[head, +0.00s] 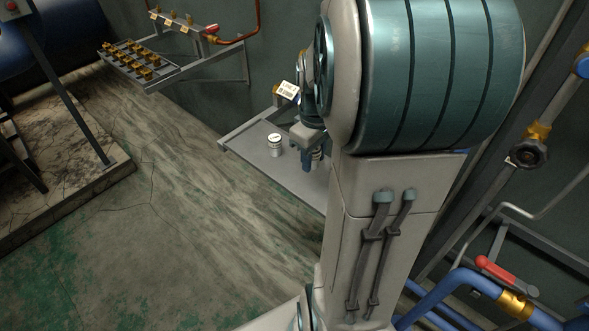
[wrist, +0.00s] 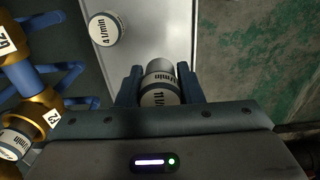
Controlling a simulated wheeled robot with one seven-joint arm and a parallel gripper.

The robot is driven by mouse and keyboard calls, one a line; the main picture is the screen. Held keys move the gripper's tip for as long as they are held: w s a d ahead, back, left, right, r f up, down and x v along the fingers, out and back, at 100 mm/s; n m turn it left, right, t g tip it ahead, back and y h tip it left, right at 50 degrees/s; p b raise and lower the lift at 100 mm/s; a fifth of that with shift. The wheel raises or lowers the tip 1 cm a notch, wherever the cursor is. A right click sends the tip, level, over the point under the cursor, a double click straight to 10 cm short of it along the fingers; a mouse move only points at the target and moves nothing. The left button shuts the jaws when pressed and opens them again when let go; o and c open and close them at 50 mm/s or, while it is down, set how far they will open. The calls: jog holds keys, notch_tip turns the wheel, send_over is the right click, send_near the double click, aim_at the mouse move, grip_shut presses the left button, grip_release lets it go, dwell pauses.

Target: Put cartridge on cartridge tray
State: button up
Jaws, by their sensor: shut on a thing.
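The cartridge (wrist: 160,92) is a short cylinder with a white, lettered end and a dark band. It sits between the two blue fingers of my gripper (wrist: 160,72), which is shut on it. The cartridge tray (head: 248,146) is a grey shelf on the wall, and it shows in the wrist view as a pale plate (wrist: 150,30). My gripper (head: 311,165) is over the right part of this tray. I cannot tell whether the held cartridge touches the tray. My arm hides the tray's right end.
Another white cartridge (head: 275,145), marked 4 l/min in the wrist view (wrist: 103,29), stands on the tray left of my gripper. Brass fittings with blue pipes (wrist: 38,105) are at left in the wrist view. A rack of brass parts (head: 140,60) hangs farther left.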

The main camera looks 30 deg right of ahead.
aim_at(294, 179)
jog(key=w+a+f, duration=0.2)
jog(key=w+f, duration=0.1)
jog(key=w, duration=0.1)
jog(key=shift+a, duration=0.4)
jog(key=shift+f+b, duration=0.3)
jog(key=shift+f, duration=1.65)
jog(key=shift+f, duration=0.1)
jog(key=o, duration=0.6)
jog(key=shift+f, duration=0.1)
jog(key=shift+o, duration=0.7)
